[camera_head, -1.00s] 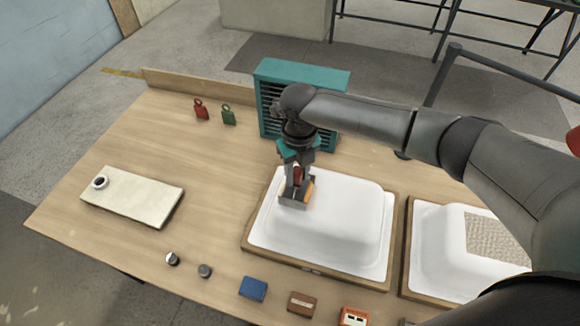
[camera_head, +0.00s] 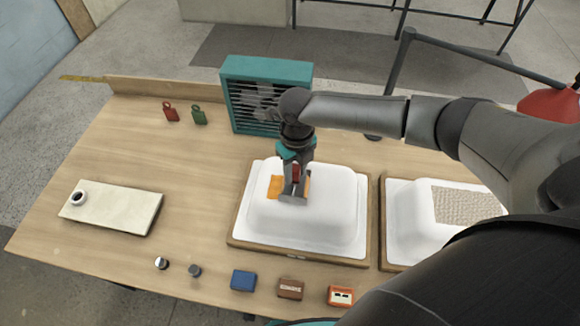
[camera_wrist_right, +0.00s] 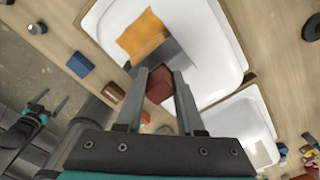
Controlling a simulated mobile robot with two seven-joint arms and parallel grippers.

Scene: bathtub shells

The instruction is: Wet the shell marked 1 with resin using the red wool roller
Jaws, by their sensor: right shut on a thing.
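Two white shells lie upside down on wooden boards. The left shell (camera_head: 335,205) carries an orange patch (camera_head: 275,186) on its top; the patch also shows in the wrist view (camera_wrist_right: 138,32). I cannot read a number on either shell. My right gripper (camera_head: 292,178) is above the left shell, shut on a tool with a red handle (camera_wrist_right: 160,86) and a grey lower part, which I take as the red wool roller. The tool's lower end is at the shell's top beside the patch; its wool is not clearly visible.
The right shell (camera_head: 408,215) has a beige woven mat (camera_head: 465,205) on it. A teal louvred box (camera_head: 268,68) stands behind. A cream slab (camera_head: 115,210) with a small cup (camera_head: 78,197) lies left. Small blocks line the front edge. The table's left middle is clear.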

